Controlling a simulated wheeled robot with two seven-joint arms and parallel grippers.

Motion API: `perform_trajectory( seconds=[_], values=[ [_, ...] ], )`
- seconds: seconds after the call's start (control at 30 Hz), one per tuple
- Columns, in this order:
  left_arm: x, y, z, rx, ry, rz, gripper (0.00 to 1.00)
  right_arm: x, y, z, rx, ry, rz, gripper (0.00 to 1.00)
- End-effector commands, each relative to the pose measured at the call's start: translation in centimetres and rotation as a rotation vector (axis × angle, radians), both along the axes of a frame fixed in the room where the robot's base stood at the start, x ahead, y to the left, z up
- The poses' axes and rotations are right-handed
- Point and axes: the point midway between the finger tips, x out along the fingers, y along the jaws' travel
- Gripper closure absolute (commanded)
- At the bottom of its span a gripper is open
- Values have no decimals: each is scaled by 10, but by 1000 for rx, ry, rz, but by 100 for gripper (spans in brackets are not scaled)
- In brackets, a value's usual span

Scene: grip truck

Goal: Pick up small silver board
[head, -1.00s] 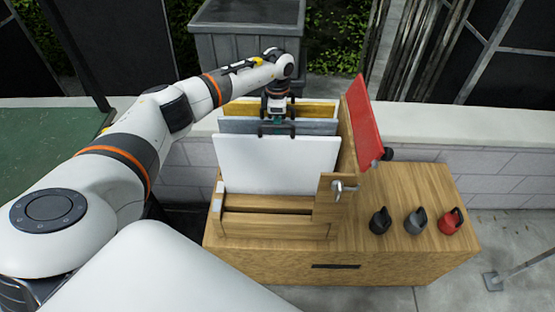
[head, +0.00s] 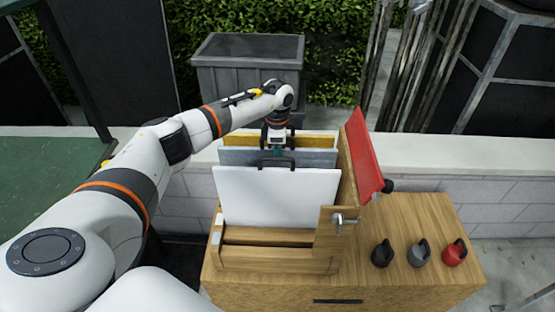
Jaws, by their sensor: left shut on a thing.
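The silver-grey board (head: 235,156) stands upright in the wooden rack, between a white board (head: 275,196) in front and a yellow board (head: 308,141) behind. Only its upper strip shows; the white board hides the rest. My left gripper (head: 278,150) reaches down from above to the top edge of the silver-grey board and is shut, apparently on its handle. The fingertips are small and partly hidden. My right gripper is not in view.
A red board (head: 367,157) leans on the rack's right side. Three kettlebell-like weights, black (head: 382,254), grey (head: 420,254) and red (head: 455,253), stand on the wooden box (head: 430,215). A grey bin (head: 250,75) stands behind the low wall (head: 450,155).

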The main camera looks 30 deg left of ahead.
Motion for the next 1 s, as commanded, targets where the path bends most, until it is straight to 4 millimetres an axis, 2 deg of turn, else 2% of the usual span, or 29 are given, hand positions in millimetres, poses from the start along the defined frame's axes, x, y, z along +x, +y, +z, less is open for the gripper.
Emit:
perform_trajectory(
  seconds=[0.17, 0.57, 0.77, 1.0],
  values=[
    [1, 0, 25, 1, -7, -2, 100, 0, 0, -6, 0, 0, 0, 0],
    [1, 0, 105, 1, -7, 0, 100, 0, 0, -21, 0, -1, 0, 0],
    [1, 0, 151, -1, -8, 0, 100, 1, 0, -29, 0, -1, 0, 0],
    [1, -1, 216, -1, -8, -2, 100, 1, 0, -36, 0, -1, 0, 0]
  ],
)
